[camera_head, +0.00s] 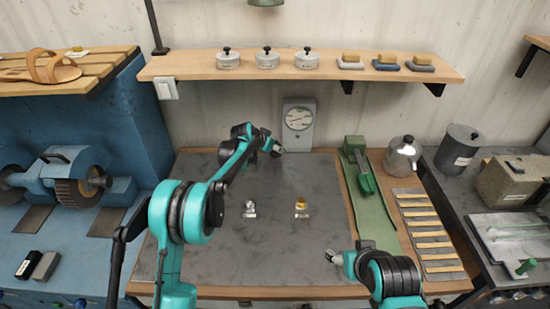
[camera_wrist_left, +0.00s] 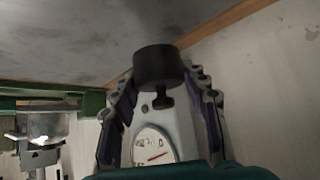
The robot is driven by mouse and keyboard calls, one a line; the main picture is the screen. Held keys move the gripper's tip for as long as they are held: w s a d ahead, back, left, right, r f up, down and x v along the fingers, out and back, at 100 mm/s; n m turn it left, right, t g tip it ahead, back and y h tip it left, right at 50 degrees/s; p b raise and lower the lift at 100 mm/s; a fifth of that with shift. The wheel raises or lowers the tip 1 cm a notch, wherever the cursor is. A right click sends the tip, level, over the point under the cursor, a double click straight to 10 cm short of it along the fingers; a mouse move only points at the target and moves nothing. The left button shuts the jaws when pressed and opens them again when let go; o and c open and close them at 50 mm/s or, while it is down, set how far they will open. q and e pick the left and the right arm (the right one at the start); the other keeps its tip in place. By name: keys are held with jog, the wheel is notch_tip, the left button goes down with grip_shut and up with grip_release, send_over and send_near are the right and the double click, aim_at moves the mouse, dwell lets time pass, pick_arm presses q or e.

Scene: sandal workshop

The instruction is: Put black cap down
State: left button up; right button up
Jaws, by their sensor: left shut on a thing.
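My left gripper (camera_head: 274,147) reaches over the back of the dark bench mat, just left of the dial gauge. In the left wrist view the gripper (camera_wrist_left: 160,84) is shut on the black cap (camera_wrist_left: 157,64), a short dark cylinder with a small knob facing the camera. The cap is too small to make out in the head view. My right gripper (camera_head: 336,259) hangs low over the front right of the mat; whether its jaws are open is unclear.
The dial gauge (camera_head: 299,126) stands at the bench's back edge, below a wall shelf (camera_head: 300,72) with several tins and brushes. Small silver (camera_head: 249,209) and yellow-topped (camera_head: 301,207) pieces sit on the mat (camera_head: 275,250). A green tool (camera_head: 359,166) is at right. Much of the mat is clear.

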aim_at(273, 154)
pick_arm(q)
notch_tip(273, 154, down, 4)
jog(key=shift+r+b, duration=0.2)
jog(key=shift+b, duration=0.45)
jog(key=shift+f, duration=0.2)
jog(key=shift+f, duration=0.15)
jog(key=o, duration=1)
jog(key=shift+c, duration=0.2)
